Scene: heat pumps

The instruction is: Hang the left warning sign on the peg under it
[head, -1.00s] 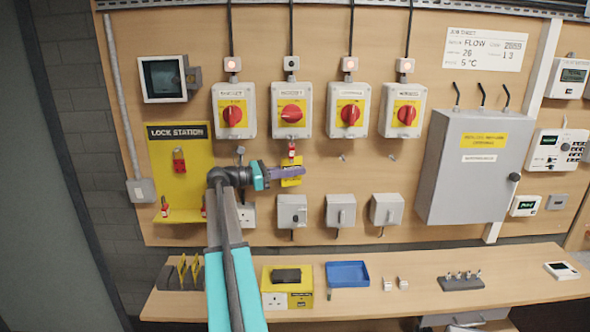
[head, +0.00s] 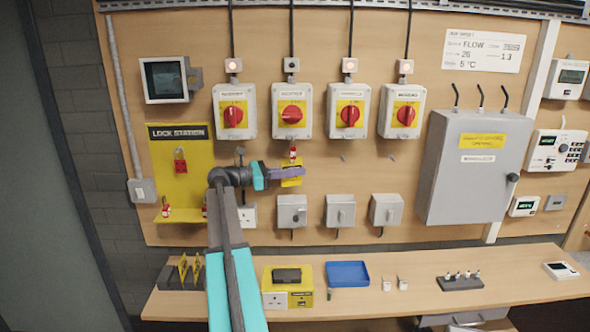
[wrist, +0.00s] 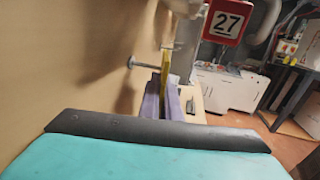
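A yellow warning sign (head: 291,181) is at the fingertips of my gripper (head: 287,173), below the second switch box (head: 292,111). In the wrist view, the sign (wrist: 165,70) shows edge-on between the purple fingers of my gripper (wrist: 161,106), which are shut on it. A metal peg (wrist: 145,65) sticks out from the wall at the left and reaches towards the sign's edge. I cannot tell whether the peg passes through the sign. A red padlock (head: 293,154) hangs just above the sign; a red tag marked 27 (wrist: 227,22) shows close by in the wrist view.
Empty pegs (head: 343,158) stick out under the switches to the right. Small grey boxes (head: 292,211) are mounted below. The lock station (head: 163,185) is at the left.

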